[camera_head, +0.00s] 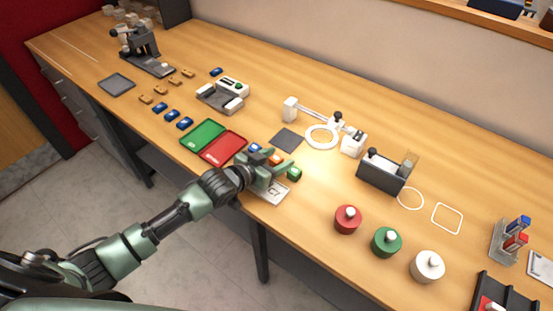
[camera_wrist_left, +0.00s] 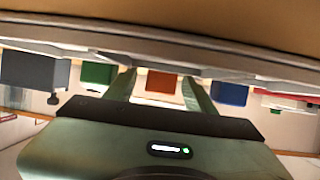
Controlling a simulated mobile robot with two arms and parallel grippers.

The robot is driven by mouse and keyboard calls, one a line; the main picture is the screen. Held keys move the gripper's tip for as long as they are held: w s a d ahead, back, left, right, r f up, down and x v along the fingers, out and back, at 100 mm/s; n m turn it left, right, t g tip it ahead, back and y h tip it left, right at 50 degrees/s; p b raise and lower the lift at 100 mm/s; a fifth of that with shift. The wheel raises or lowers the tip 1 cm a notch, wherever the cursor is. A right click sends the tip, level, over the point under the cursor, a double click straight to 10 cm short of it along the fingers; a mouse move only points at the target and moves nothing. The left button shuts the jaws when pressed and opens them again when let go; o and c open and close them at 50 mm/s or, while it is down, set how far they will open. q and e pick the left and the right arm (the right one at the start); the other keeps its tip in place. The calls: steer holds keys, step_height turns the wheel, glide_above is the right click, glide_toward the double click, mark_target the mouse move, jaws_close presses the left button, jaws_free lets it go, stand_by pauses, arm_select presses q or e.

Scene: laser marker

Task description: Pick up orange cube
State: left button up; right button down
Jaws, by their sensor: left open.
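The orange cube (camera_head: 276,158) shows in the head view beside my left gripper, partly covered by its fingers. In the left wrist view the orange cube (camera_wrist_left: 161,84) appears between the two green fingers, with gaps on both sides. My left gripper (camera_head: 284,170) is open over the front part of the bench; its fingers also show in the left wrist view (camera_wrist_left: 160,88). Whether the fingers reach around the cube or stop short of it is hard to tell. My right gripper is in neither view.
A blue cube (camera_head: 255,148) and a green cube (camera_head: 294,173) stand close on either side. A white card (camera_head: 274,194) lies below the gripper. Green (camera_head: 203,134) and red (camera_head: 223,149) trays lie left. A white ring (camera_head: 322,136) stands behind.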

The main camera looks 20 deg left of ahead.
arm_select(q)
steer(key=shift+w, duration=0.15)
jaws_close()
